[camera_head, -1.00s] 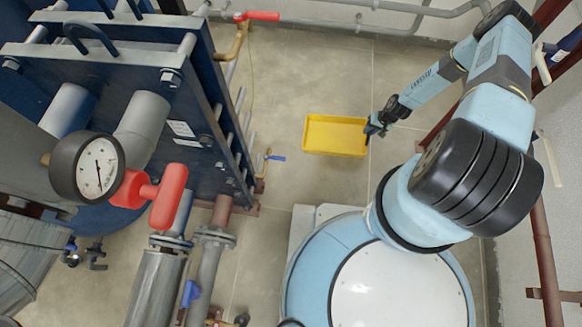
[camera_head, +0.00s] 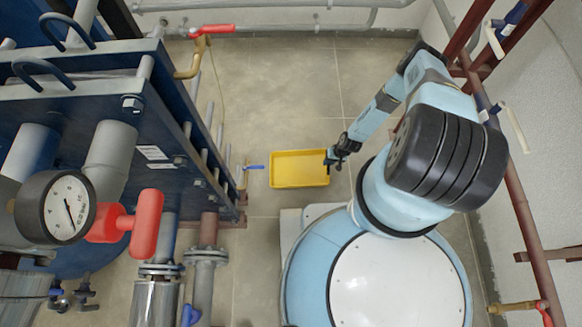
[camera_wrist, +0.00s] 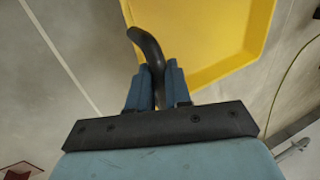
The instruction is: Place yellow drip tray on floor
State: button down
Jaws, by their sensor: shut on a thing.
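The yellow drip tray (camera_head: 300,170) looks empty and roughly level in the head view, right of the plate exchanger's foot. Whether its underside touches the floor (camera_head: 285,85) cannot be told. My gripper (camera_head: 335,156) is at the tray's right end. In the wrist view my gripper (camera_wrist: 157,88) is shut on a black curved handle (camera_wrist: 148,45), with one blue finger on each side. The yellow tray (camera_wrist: 205,35) lies just beyond the handle. How the handle joins the tray is not clear.
The blue plate exchanger (camera_head: 110,130) stands at left, with a gauge (camera_head: 62,207) and a red-handled valve (camera_head: 140,222) in front. A small blue-handled valve (camera_head: 254,167) is close to the tray's left end. Brown pipes (camera_head: 515,190) run along the right wall. Floor behind the tray is clear.

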jog(key=a+f, duration=0.1)
jog(key=a, duration=0.6)
jog(key=a+f, duration=0.2)
jog(key=a, duration=0.6)
jog(key=shift+w+a+f, duration=0.25)
jog(key=c, duration=1.1)
grip_release()
jog(key=shift+o, duration=0.2)
jog(key=v, duration=1.2)
jog(key=shift+d, duration=0.1)
